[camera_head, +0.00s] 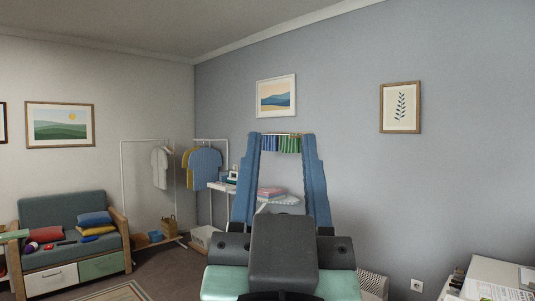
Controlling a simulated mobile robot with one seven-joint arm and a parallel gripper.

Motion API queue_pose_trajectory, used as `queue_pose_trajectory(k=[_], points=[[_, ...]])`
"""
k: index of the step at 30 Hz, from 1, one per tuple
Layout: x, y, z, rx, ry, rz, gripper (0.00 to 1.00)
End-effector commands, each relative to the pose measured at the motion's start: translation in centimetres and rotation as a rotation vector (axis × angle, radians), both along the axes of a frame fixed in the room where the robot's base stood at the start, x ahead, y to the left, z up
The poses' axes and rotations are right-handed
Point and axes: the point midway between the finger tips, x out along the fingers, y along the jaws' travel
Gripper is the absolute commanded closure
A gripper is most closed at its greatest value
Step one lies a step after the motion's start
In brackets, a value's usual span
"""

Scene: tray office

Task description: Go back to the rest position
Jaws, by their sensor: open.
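My gripper (281,145) stands upright in the middle of the head view, close to the camera. Its two blue fingers are wide apart and point up. The fingers rise from a dark grey body above a mint-green part of my arm. No held object shows between them; the room behind shows through the gap. The lower part of my arm is cut off by the bottom edge.
A grey sofa (62,211) with cushions stands at the left. Clothes racks with shirts (205,164) are in the corner. Behind the fingers are blue and green items (281,144) and a table with folded cloth (271,192). A white desk (500,271) is at lower right.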

Motion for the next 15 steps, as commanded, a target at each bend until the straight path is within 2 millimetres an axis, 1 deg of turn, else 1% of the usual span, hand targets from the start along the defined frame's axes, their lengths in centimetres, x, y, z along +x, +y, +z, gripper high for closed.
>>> queue_pose_trajectory(k=[1,3,5,7,15], points=[[-1.7,0.4,1.0,-0.015,-0.054,0.008,0.55],[-3.3,0.9,1.9,-0.029,-0.107,0.021,0.55],[-4.0,1.1,2.3,-0.035,-0.132,0.026,0.55],[-4.4,1.2,2.5,-0.037,-0.143,0.028,0.55],[-4.3,1.2,2.6,-0.036,-0.141,0.029,0.55]])
